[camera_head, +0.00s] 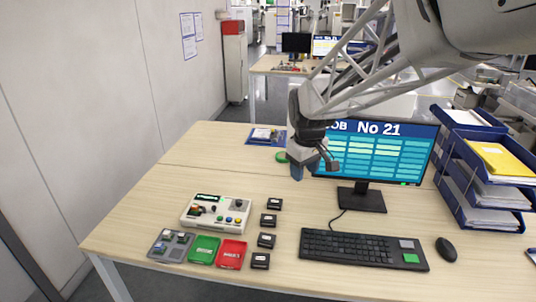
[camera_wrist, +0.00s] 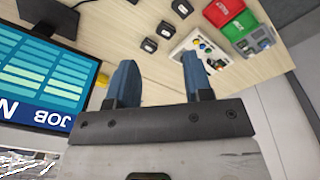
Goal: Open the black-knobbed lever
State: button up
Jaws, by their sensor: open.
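A white-grey test box (camera_head: 217,212) stands on the wooden table at the left, with a small screen, coloured buttons and dark parts on its top. A dark round knob (camera_head: 239,203) shows near its right back corner; it may be the black-knobbed lever, but it is too small to be sure. The box also shows in the wrist view (camera_wrist: 186,56), partly hidden by a finger. My gripper (camera_head: 298,170) is open and empty, above the table behind and right of the box. Its two blue fingers are spread in the wrist view (camera_wrist: 159,62), apart from the box.
Several black blocks (camera_head: 268,220) line the box's right side. Green (camera_head: 204,250), red (camera_head: 231,254) and grey (camera_head: 171,246) trays lie in front. A keyboard (camera_head: 364,249), monitor (camera_head: 376,154) and blue letter trays (camera_head: 483,172) stand right. The table behind the box is mostly clear.

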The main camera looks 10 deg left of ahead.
jog(key=w+a+f+n, duration=0.2)
jog(key=w+a+f, duration=0.25)
jog(key=a, duration=0.35)
jog(key=w+a+f+n, duration=0.3)
jog(key=w+a+f, duration=0.15)
jog(key=a, duration=0.35)
jog(key=n+g, duration=0.1)
jog(key=n, duration=0.3)
send_over(214, 206)
notch_tip(214, 206, down, 12)
jog(key=shift+w+d+r, duration=0.1)
jog(key=shift+d, duration=0.05)
jog(key=shift+a+f, duration=0.25)
jog(key=shift+f, duration=0.05)
jog(key=shift+f, duration=3.85)
grip_shut()
